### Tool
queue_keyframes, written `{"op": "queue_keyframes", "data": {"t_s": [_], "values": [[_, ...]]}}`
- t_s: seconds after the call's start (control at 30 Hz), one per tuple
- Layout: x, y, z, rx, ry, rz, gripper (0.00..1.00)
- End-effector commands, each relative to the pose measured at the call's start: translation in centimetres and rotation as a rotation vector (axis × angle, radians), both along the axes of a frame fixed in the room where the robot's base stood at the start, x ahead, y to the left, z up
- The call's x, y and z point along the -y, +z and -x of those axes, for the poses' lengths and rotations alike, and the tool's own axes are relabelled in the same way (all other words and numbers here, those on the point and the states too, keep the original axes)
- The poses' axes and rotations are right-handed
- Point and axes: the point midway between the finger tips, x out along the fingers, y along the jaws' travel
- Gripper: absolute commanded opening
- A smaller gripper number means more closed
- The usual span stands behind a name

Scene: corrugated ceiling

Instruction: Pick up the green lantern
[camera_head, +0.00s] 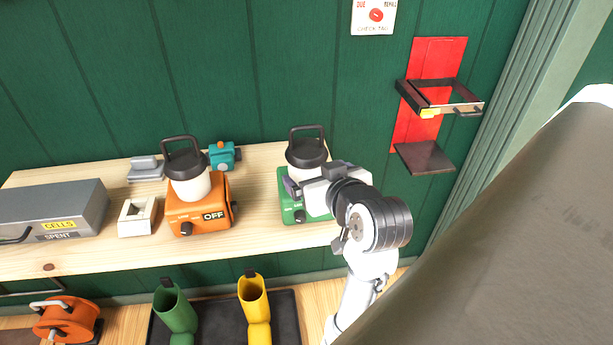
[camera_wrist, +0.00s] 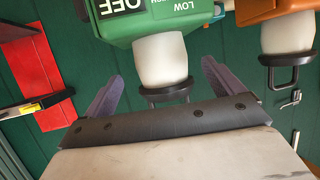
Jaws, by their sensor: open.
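The green lantern (camera_head: 289,208) stands upright on the wooden shelf, with a green base, a white globe and a dark cap with a raised handle. My gripper (camera_head: 298,186) is in front of it and hides part of its globe and base. In the wrist view the lantern (camera_wrist: 115,25) appears upside down, with OFF and LOW on its base. My gripper (camera_wrist: 162,70) is open there, one finger on each side of the lantern's white globe and cap in the picture. I cannot tell whether either finger touches it.
An orange lantern (camera_head: 199,215) marked OFF stands to the left, and a small teal device (camera_head: 222,156) lies behind it. A white block (camera_head: 138,217) and a grey CELLS/SPENT box (camera_head: 52,208) are farther left. A red wall bracket (camera_head: 428,100) is at right. Boots (camera_head: 176,312) stand below.

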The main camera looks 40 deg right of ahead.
Motion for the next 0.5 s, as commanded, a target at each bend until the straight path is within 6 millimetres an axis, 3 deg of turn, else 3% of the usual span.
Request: {"op": "queue_keyframes", "data": {"t_s": [0.5], "values": [[1.5,-2.1,-4.9,-0.001,0.001,-0.001,0.93]]}}
